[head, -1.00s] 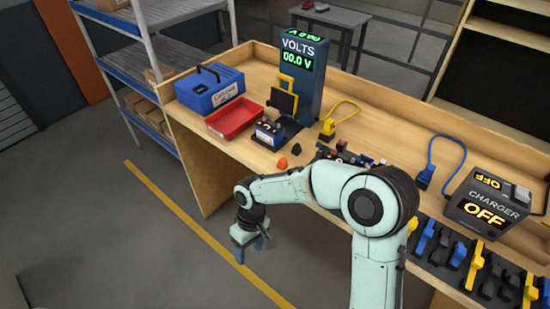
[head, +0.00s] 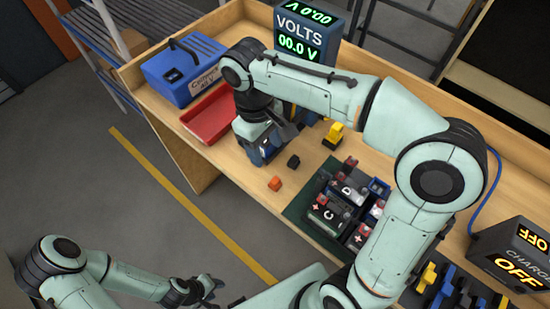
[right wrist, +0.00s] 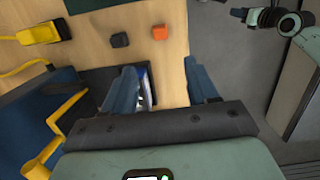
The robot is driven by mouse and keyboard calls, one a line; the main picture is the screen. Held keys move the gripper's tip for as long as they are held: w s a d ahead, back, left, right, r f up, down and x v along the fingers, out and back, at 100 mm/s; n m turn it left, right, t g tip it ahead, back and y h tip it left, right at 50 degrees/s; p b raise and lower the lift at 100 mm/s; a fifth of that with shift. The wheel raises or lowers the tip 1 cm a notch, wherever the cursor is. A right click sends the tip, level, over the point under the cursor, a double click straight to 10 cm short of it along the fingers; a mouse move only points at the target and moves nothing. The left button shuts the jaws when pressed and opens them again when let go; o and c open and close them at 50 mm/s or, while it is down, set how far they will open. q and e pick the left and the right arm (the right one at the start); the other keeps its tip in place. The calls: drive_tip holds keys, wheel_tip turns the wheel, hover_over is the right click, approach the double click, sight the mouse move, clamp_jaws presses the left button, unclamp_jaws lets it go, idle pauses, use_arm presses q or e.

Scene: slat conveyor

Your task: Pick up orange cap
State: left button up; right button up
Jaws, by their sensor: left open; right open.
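The orange cap (head: 275,184) lies on the wooden bench near its front edge, beside a black cap (head: 293,161). Both also show in the right wrist view, the orange cap (right wrist: 160,33) beyond my fingers and to the right of the black cap (right wrist: 120,40). My right gripper (head: 266,152) is open above the bench, close to the orange cap but apart from it. In the right wrist view a blue and white object, partly hidden, shows near the left finger. My left gripper (head: 210,288) is open and empty, low in front of the bench over the floor.
A red tray (head: 208,118) and a blue case (head: 180,72) stand at the left. The voltmeter (head: 301,40) rises behind. A yellow connector (head: 333,135) and a dark green mat (head: 298,208) with batteries lie right of the caps. The charger (head: 515,255) is far right.

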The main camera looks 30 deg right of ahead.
drive_tip(key=b, duration=0.1)
hover_over(275, 181)
drive_tip(key=w, duration=0.1)
drive_tip(key=f, duration=0.7)
drive_tip(key=shift+w+a+f, duration=0.1)
drive_tip(key=shift+a+f, duration=0.1)
drive_tip(key=shift+a, duration=0.05)
drive_tip(key=shift+f, duration=0.45)
drive_tip(key=f, duration=0.3)
drive_tip(key=s+f+b, duration=0.1)
drive_tip(key=shift+d+f, duration=0.3)
drive_tip(key=shift+f, duration=0.1)
use_arm(q)
drive_tip(key=s+f, duration=0.2)
drive_tip(key=shift+s+f, duration=0.15)
drive_tip(key=shift+f, duration=0.15)
use_arm(e)
drive_tip(key=c, duration=1)
